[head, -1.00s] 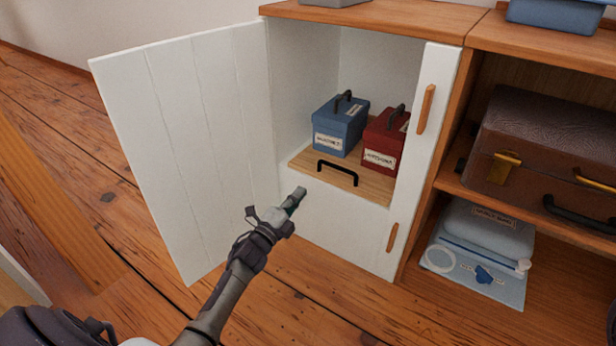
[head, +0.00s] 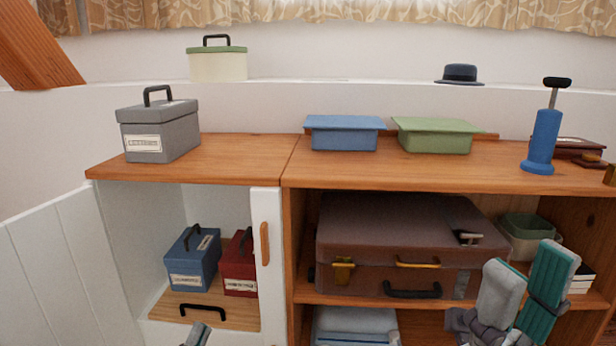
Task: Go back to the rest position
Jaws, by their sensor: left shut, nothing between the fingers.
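My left gripper (head: 198,334) shows only its tip at the bottom edge of the head view, shut and empty, below the open cabinet's wooden shelf (head: 246,315). My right gripper (head: 524,282) is at the lower right, its grey and teal fingers apart with nothing between them. It appears in front of the shelf unit's right part and hides some of what is behind it. A blue box (head: 190,273) and a red box (head: 240,272), both with dark handles, stand on the wooden shelf inside the cabinet.
The white cabinet door (head: 55,275) stands open at the left. A grey box (head: 170,130), blue bin (head: 345,136), green bin (head: 436,138) and blue pump (head: 543,138) stand on the wooden top. A brown suitcase (head: 400,235) lies on the shelf below.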

